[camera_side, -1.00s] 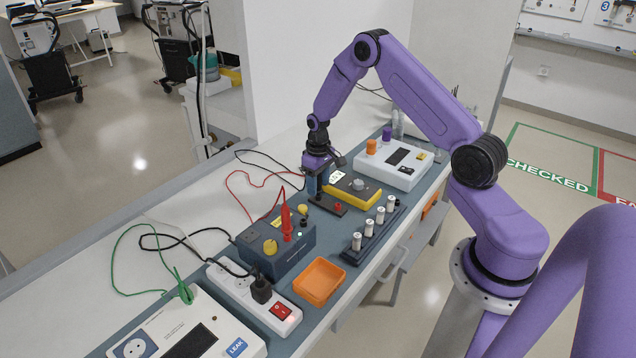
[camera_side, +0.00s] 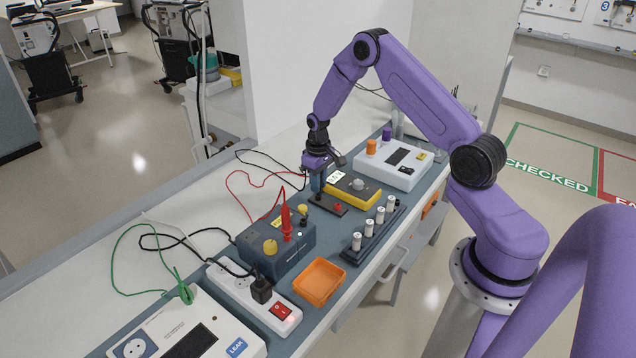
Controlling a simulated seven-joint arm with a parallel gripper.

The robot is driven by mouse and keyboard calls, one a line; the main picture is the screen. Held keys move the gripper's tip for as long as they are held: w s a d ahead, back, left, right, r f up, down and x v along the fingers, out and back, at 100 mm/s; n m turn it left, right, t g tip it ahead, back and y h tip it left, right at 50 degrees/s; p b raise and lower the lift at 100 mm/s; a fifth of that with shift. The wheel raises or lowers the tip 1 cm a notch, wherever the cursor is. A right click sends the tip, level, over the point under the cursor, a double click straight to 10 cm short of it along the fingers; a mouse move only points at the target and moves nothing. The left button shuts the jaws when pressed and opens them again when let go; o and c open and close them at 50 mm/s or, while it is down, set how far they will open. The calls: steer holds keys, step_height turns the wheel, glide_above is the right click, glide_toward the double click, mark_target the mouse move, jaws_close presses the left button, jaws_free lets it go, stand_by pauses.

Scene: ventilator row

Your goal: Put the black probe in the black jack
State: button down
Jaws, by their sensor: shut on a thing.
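My gripper (camera_side: 317,188) is pointed down at the dark rest plate (camera_side: 328,205), beside the yellow meter. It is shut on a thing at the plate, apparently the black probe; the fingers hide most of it. A black lead (camera_side: 262,159) runs across the bench towards my gripper. The plate also carries a small red post (camera_side: 337,207). The red probe (camera_side: 286,222) stands upright in the dark grey box (camera_side: 262,258), to the left and nearer the camera. A small black socket-like spot shows beside it on that box; I cannot tell for certain that it is the black jack.
The yellow meter (camera_side: 366,194) and white device (camera_side: 408,168) stand right of my gripper. A rack of several white cylinders (camera_side: 380,215) lies in front. An orange tray (camera_side: 319,281), power strip (camera_side: 287,310) and white tester (camera_side: 165,325) are nearer. A red lead (camera_side: 232,190) loops behind the box.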

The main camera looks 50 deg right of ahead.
steer(key=shift+r, duration=0.1)
steer(key=shift+r, duration=2.4)
steer(key=shift+a+r, duration=0.1)
steer(key=s+a+r+n, duration=0.3)
steer(key=a+r, duration=0.4)
steer(key=a, duration=0.3)
step_height(320, 180, up, 4)
steer(key=n, duration=0.3)
glide_above(304, 225)
steer(key=shift+w+d+f, duration=0.1)
steer(key=shift+f, duration=1)
steer(key=shift+w+d+f, duration=0.1)
steer(key=shift+w+f, duration=0.05)
steer(key=shift+f, duration=0.9)
steer(key=shift+w+d+f, duration=0.1)
steer(key=shift+f, duration=1)
steer(key=shift+f, duration=1)
